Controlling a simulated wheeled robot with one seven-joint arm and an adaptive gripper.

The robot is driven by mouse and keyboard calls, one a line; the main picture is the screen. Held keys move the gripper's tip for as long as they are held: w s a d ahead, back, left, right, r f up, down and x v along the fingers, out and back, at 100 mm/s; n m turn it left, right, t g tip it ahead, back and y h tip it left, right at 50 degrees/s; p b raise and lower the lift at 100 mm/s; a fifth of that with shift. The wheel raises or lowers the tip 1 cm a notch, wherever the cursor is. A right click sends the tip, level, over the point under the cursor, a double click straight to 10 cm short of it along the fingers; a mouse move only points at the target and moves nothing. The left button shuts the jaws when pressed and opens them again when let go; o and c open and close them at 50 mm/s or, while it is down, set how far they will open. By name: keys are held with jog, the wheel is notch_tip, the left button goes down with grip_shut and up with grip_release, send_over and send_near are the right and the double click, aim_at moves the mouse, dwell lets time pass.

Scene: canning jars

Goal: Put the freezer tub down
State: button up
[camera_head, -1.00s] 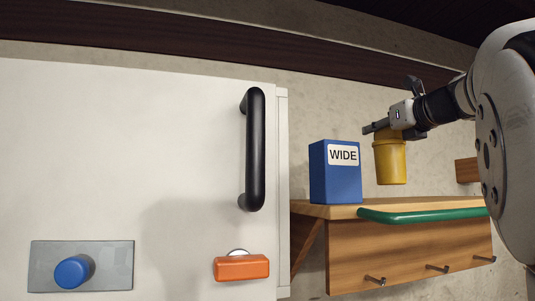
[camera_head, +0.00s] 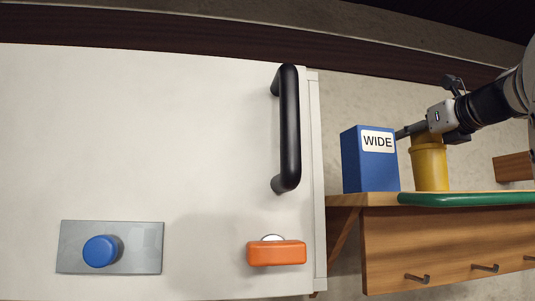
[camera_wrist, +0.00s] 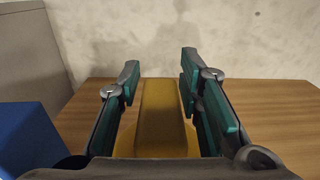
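The yellow freezer tub (camera_head: 430,166) stands upright at the wooden shelf, its base level with the shelf top, just right of the blue WIDE box (camera_head: 370,160). In the wrist view, the tub's raised yellow part (camera_wrist: 162,115) lies between the two teal fingers. My gripper (camera_wrist: 161,82) is around it, with a narrow gap showing beside the left finger; contact on the right is hard to judge. In the head view, my gripper (camera_head: 415,130) is at the tub's top.
The wooden shelf (camera_head: 450,240) has a green front rail (camera_head: 465,199) and hooks below. A white door panel with a black handle (camera_head: 288,130), an orange latch (camera_head: 276,253) and a blue knob (camera_head: 102,251) fills the left. Bare shelf (camera_wrist: 270,125) lies right of the tub.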

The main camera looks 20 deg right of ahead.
jog(key=shift+r, duration=0.1)
jog(key=v, duration=1.2)
jog(key=shift+r, duration=0.15)
dwell(0.3)
